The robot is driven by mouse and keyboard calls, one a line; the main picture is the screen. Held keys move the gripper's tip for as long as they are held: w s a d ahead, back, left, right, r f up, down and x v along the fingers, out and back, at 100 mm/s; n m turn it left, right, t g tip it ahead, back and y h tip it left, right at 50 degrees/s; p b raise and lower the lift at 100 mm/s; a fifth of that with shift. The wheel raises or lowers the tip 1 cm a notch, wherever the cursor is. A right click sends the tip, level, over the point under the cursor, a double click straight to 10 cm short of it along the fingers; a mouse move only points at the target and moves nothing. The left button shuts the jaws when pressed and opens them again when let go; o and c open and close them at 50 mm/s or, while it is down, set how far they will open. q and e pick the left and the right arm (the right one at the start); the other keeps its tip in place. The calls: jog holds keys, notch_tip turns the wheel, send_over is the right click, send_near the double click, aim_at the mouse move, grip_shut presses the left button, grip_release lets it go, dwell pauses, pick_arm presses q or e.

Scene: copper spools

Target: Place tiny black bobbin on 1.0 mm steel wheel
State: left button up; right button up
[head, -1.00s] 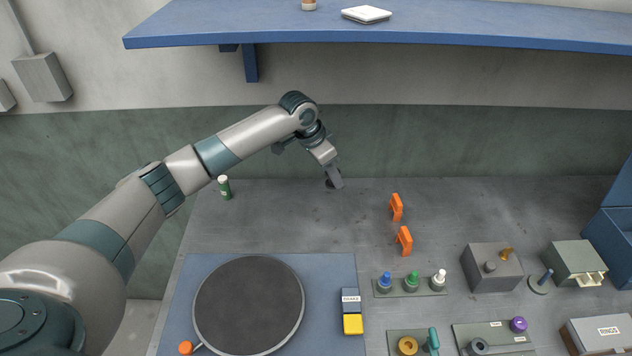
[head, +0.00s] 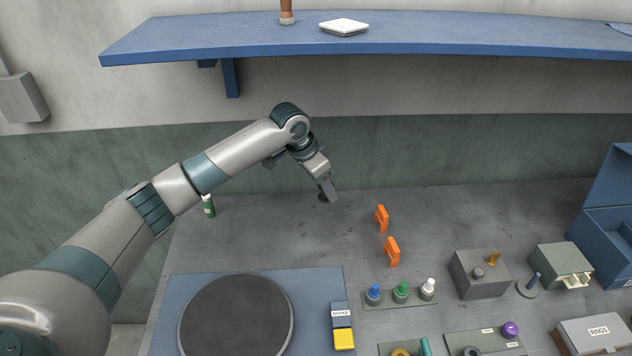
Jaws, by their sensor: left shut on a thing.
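My left gripper (head: 327,193) hangs over the far part of the grey worktop, fingers down. It is shut on a small dark thing (head: 323,198), which fits the tiny black bobbin; the fingers hide part of it. A green board (head: 493,342) at the lower right carries a grey spool-like piece (head: 471,352), cut by the picture's edge, and a purple knob (head: 510,329). Its labels are too small to read, so I cannot tell which thing is the 1.0 mm steel wheel. My right gripper is out of view.
A round dark turntable (head: 236,318) lies on a blue mat at the lower left. Two orange clips (head: 391,251), a rack with blue, green and white spools (head: 401,294), grey blocks (head: 479,274) and a RINGS box (head: 598,333) stand to the right. A blue shelf (head: 420,35) hangs above.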

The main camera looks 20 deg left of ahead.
pick_arm(q)
jog(key=s+d+f+n, duration=0.1)
jog(key=s+f, duration=0.1)
jog(key=s, duration=0.1)
jog(key=s+d+f+n+b, duration=0.1)
jog(key=s+f, duration=0.1)
jog(key=s, duration=0.2)
jog(key=s+d+f+n+y, duration=0.1)
jog(key=s+f, duration=0.1)
jog(key=s, duration=0.2)
jog(key=shift+d+f+b, duration=0.1)
jog(key=shift+f+b, duration=0.1)
jog(key=shift+b, duration=0.1)
jog(key=s+n, duration=0.1)
jog(key=s, duration=0.2)
jog(key=s+f+n+y, duration=0.1)
jog(key=s, duration=0.2)
jog(key=s+d+n+t+b, duration=0.1)
jog(key=s+n, duration=0.1)
jog(key=s, duration=0.1)
jog(key=shift+s+f+y, duration=0.2)
jog(key=shift+s+y, duration=0.1)
jog(key=shift+s, duration=0.55)
jog(key=shift+w+r, duration=0.1)
jog(key=shift+r, duration=0.05)
